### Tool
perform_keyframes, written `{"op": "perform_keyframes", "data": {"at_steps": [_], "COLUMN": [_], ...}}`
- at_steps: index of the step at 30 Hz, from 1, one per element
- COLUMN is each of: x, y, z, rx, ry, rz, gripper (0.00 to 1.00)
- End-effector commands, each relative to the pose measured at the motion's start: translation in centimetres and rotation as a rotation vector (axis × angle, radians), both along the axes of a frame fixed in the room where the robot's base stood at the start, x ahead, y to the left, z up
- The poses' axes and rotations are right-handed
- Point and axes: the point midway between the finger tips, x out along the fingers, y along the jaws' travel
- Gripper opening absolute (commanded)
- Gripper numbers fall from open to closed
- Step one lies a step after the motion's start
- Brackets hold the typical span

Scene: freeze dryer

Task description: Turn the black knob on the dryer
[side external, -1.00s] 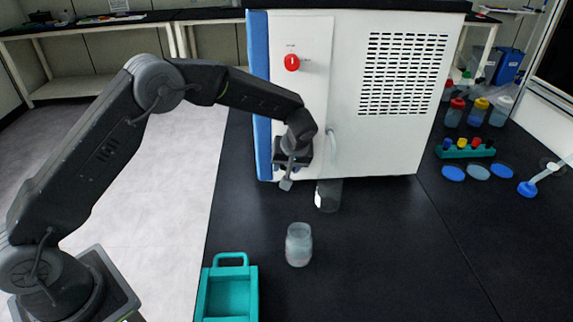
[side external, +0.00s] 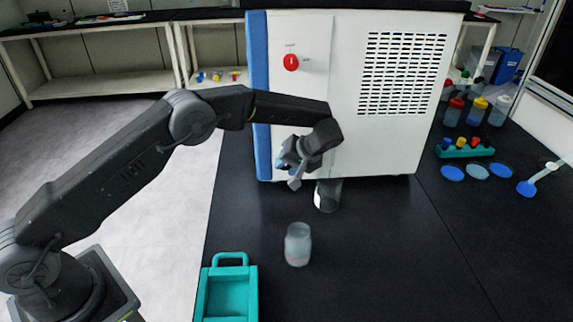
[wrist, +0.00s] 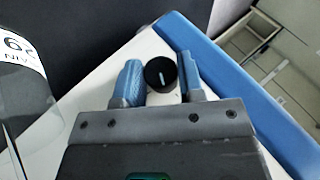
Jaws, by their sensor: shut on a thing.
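The black knob (wrist: 160,74) is round with a white pointer line. In the wrist view it sits between the two blue fingers of my gripper (wrist: 158,82), which is shut on it. The knob is on the lower front of the white dryer (side external: 345,100). In the side view my gripper (side external: 290,160) is tilted at the dryer's lower left front, near its blue side edge, and the arm hides the knob.
A red switch (side external: 291,62) is higher on the dryer front. A clear vessel (side external: 328,195) hangs below my wrist, and a jar (side external: 298,245) stands on the black bench. A teal tray (side external: 252,292) is in front. A tube rack (side external: 465,150) is at the right.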

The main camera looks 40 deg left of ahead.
Motion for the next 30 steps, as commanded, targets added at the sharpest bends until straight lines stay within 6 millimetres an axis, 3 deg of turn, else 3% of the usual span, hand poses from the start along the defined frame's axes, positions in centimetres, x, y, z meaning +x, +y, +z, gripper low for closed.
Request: {"op": "perform_keyframes", "data": {"at_steps": [11,12,19,30], "x": [0.00,0.00,0.00,-0.02], "y": [-0.02,-0.02,-0.01,0.05], "z": [-0.07,-0.07,-0.04,0.06], "rx": [0.018,0.017,0.017,0.000], "ry": [0.018,0.017,0.017,0.000], "rz": [-0.002,-0.001,-0.001,-0.001], "gripper": [0.12,0.37,0.59,0.61]}}
